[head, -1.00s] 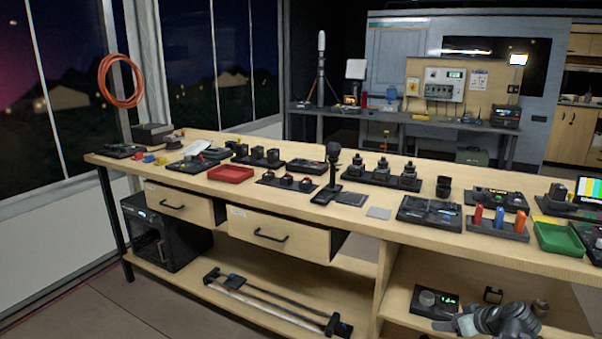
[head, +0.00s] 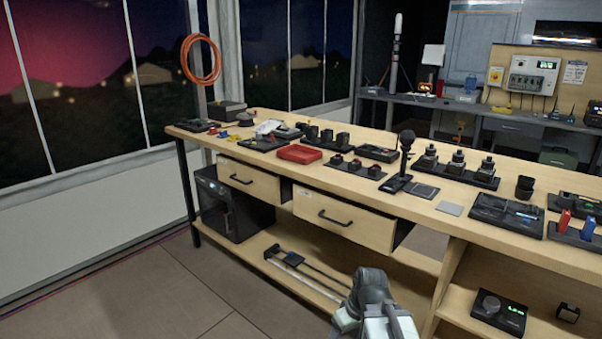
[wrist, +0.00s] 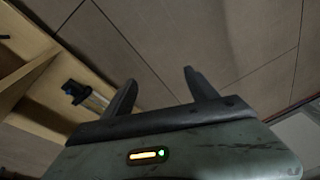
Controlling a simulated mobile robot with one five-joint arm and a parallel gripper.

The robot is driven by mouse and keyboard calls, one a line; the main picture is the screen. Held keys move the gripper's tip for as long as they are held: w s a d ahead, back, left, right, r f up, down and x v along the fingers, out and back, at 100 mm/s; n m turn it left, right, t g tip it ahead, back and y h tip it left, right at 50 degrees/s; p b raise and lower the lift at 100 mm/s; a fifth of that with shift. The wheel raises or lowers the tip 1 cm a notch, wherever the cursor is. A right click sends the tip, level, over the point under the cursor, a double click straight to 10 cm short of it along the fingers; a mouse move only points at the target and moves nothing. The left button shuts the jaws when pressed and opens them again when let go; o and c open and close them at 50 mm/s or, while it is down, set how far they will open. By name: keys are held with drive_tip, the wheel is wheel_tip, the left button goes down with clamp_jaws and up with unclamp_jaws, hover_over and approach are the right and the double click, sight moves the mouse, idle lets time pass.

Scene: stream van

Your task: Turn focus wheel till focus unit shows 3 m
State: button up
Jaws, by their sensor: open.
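A black unit with a round grey knob and a small green display, which looks like the focus unit (head: 497,316), sits on the low shelf at the lower right of the head view. The knob, which looks like the focus wheel (head: 490,305), is on its left part. The display digits are too small to read surely. My arm stands left of this unit in the head view, in front of the bench. My gripper (wrist: 160,80) is open and empty in the wrist view, with bare floor beyond its fingers. The focus unit does not show in the wrist view.
The wooden bench (head: 452,209) carries several devices, a red tray (head: 299,153) and a black microphone (head: 405,150). A rail with rods (head: 310,278) lies on the low shelf, left of my arm. A small dark block (head: 568,313) stands right of the unit. Floor at left is clear.

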drive_tip(key=s+d+m+g+h, duration=0.1)
drive_tip(key=s+d+m+h, duration=0.1)
drive_tip(key=s+d+m, duration=0.3)
wheel_tip(320, 180, up, 29)
drive_tip(key=w+p, duration=0.2)
drive_tip(key=p, duration=2.7)
drive_tip(key=shift+a+f+m, duration=0.15)
drive_tip(key=shift+a+m, duration=0.15)
drive_tip(key=shift+a, duration=0.05)
